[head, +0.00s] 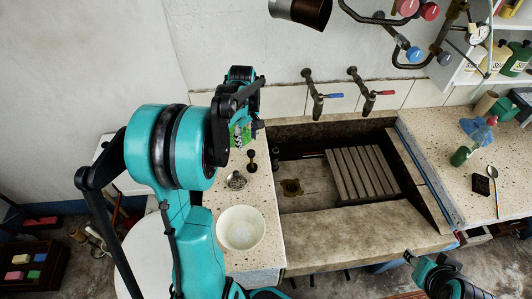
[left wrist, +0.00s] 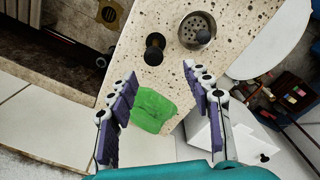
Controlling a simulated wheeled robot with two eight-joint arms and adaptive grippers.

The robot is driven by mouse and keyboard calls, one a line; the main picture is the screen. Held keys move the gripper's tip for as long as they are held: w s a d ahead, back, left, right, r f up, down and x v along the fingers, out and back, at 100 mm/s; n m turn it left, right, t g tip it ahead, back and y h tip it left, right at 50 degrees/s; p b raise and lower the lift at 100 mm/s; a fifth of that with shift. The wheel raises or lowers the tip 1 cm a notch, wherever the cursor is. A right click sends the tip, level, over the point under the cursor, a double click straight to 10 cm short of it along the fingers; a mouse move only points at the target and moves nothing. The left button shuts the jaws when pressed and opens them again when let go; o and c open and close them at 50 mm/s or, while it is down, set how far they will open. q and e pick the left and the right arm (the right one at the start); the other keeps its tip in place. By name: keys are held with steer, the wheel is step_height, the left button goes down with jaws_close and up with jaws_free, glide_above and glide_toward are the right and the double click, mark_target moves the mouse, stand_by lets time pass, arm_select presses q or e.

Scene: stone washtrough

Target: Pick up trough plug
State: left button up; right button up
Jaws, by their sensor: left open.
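The trough plug looks like a small black stopper with a knob (head: 251,160), standing on the speckled stone counter left of the trough. In the left wrist view the black plug (left wrist: 154,48) lies ahead of the fingertips, apart from them. My left gripper (head: 245,105) is over the counter's back part; in the wrist view its purple-padded fingers (left wrist: 158,72) are spread and hold nothing. A green cloth (left wrist: 152,110) lies on the counter between and below the fingers. My right arm's end (head: 412,258) shows at the lower right, and its fingers cannot be made out.
A metal strainer cup (head: 236,181) stands close beside the plug, with a white bowl (head: 241,228) nearer the front. The sunken trough (head: 315,192) holds a slatted board (head: 362,172) and a drain (head: 291,187). Taps (head: 316,95) project from the back wall.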

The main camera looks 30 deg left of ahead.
mark_target(251, 151)
arm_select(q)
steer(key=shift+w+a+f+n, duration=0.2)
steer(key=shift+a+n, duration=0.05)
steer(key=shift+n, duration=0.05)
steer(key=shift+w+a+f, duration=0.1)
steer(key=shift+f, duration=0.2)
step_height(251, 151, down, 2)
steer(key=shift+f+b, duration=0.1)
steer(key=shift+b, duration=0.35)
steer(key=shift+f, duration=0.25)
steer(key=f, duration=0.1)
steer(key=f+b, duration=0.1)
steer(key=f, duration=0.1)
steer(key=d+f+b, duration=0.1)
steer(key=shift+w+f, duration=0.25)
steer(key=shift+f, duration=0.15)
arm_select(e)
steer(key=f, duration=0.3)
steer(key=shift+s+d, duration=0.1)
steer(key=shift+d, duration=0.3)
arm_select(q)
steer(key=shift+r, duration=0.1)
jaws_close()
